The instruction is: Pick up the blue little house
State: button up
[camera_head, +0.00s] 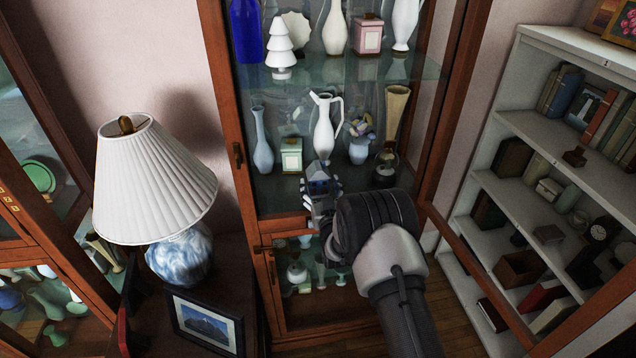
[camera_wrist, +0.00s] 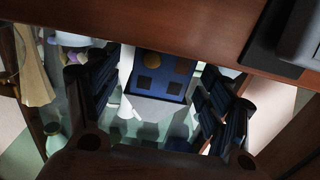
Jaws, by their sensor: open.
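The blue little house (camera_head: 318,187) is small in the head view, at the front of the cabinet's middle shelf and partly covered by my gripper. In the wrist view the house (camera_wrist: 161,72) shows a dark blue face with dark square windows and a brown round spot, with a pale grey part below it. My gripper (camera_head: 321,197) reaches in from the front. In the wrist view its open fingers (camera_wrist: 157,88) stand on either side of the house. I cannot tell whether either finger touches it.
A white jug (camera_head: 325,125), a pale green box (camera_head: 291,155) and a tan vase (camera_head: 396,112) stand on the same shelf behind. A wooden cabinet rail (camera_wrist: 130,22) crosses the wrist view. A lamp (camera_head: 155,185) stands left, a white bookcase (camera_head: 500,190) right.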

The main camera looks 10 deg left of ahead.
aim_at(319, 185)
jog(key=x, duration=0.3)
jog(key=shift+w+a+f+b, duration=0.1)
jog(key=shift+w+b, duration=0.05)
jog(key=shift+b, duration=0.15)
jog(key=shift+c, duration=0.5)
jog(key=c, duration=1.2)
notch_tip(319, 185, up, 20)
jog(key=p, duration=0.3)
jog(key=shift+p, duration=0.4)
